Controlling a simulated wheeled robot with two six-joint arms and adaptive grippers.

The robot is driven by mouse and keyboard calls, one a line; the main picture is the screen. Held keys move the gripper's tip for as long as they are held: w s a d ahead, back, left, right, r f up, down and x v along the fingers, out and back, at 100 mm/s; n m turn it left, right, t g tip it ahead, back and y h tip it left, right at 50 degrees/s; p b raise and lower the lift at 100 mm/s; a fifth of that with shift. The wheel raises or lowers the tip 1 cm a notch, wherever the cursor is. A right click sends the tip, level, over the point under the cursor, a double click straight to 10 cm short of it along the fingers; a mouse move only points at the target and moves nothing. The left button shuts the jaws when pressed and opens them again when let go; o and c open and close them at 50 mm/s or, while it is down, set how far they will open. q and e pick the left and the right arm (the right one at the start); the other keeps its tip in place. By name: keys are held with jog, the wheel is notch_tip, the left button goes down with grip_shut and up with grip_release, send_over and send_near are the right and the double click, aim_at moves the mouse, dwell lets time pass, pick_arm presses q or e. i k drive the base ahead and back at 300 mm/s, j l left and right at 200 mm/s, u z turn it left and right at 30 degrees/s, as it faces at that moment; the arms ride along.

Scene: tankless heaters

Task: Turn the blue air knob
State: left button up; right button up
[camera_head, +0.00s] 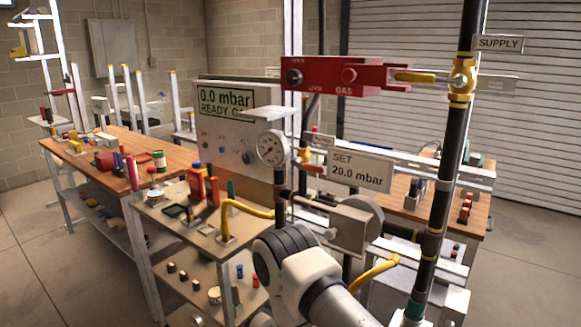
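A small blue knob (222,149) shows on the grey front of the instrument panel (237,170), below its display (228,101), which reads 0.0 mbar and READY. I cannot tell for sure that this is the air knob. A larger dark knob (248,157) sits to its right on the same panel. One white arm link of mine with a dark joint reaches in from the bottom, well in front of the panel. No gripper fingers show in this view.
A gauge (273,149), a yellow hose (244,210) and a SET 20.0 mbar sign (357,172) stand before or beside the panel. A red valve block (346,75) and a black supply pipe (443,190) rise at the right. A wooden bench (116,184) holds parts at left.

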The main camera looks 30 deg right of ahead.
aim_at(196, 165)
jog(key=i+j+z, duration=0.95)
jog(key=z, duration=0.3)
jog(key=j+z, duration=0.2)
jog(key=z, duration=0.25)
jog(key=j+z, duration=0.2)
jog(key=z, duration=0.2)
jog(key=i, duration=0.05)
